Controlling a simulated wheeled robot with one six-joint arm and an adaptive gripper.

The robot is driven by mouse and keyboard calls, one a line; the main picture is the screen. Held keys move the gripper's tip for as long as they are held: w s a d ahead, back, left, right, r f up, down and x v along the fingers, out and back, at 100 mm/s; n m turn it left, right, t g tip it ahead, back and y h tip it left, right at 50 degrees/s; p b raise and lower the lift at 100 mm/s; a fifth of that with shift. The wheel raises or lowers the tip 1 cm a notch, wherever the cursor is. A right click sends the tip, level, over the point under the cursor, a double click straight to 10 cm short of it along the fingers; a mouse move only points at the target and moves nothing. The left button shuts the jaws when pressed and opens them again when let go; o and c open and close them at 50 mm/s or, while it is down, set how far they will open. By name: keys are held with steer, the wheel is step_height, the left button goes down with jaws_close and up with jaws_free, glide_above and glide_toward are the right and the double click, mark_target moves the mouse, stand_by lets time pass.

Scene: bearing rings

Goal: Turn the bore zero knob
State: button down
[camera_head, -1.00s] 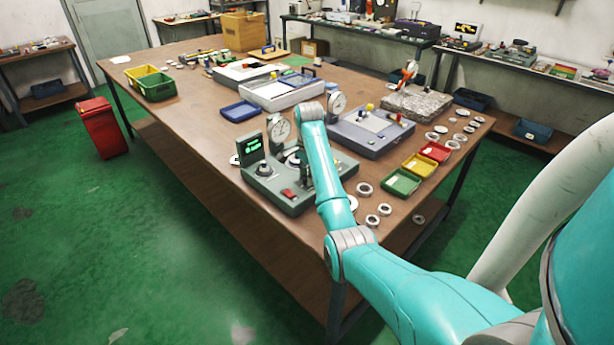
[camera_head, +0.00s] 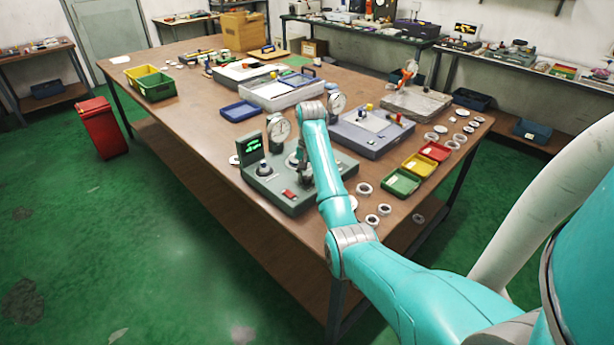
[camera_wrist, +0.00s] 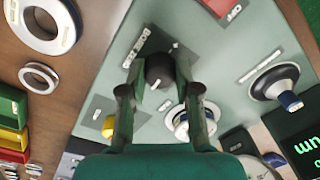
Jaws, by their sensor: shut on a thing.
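The bore zero knob (camera_wrist: 160,70) is a dark round knob with a white pointer mark, on a dark labelled plate (camera_wrist: 138,52) on the grey-green gauge panel (camera_wrist: 235,55). My gripper (camera_wrist: 166,72) is shut on the knob, one finger on each side, in the wrist view. In the head view my gripper (camera_head: 304,170) is a dark shape over the gauge base (camera_head: 275,192), partly covered by my arm, and the knob is hidden there. A display with green characters (camera_head: 250,147) stands at the base's left; it also shows in the wrist view (camera_wrist: 300,155).
A second knob (camera_wrist: 275,82), a silver round fitting (camera_wrist: 190,122) and a yellow button (camera_wrist: 108,126) lie close to my fingers. A dial gauge (camera_head: 279,130) stands behind the base. Loose rings (camera_head: 372,219) and coloured trays (camera_head: 402,183) lie to the right.

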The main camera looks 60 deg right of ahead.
steer(key=n, duration=0.5)
steer(key=shift+n, duration=0.4)
stand_by(0.4)
steer(key=c, duration=0.8)
jaws_free()
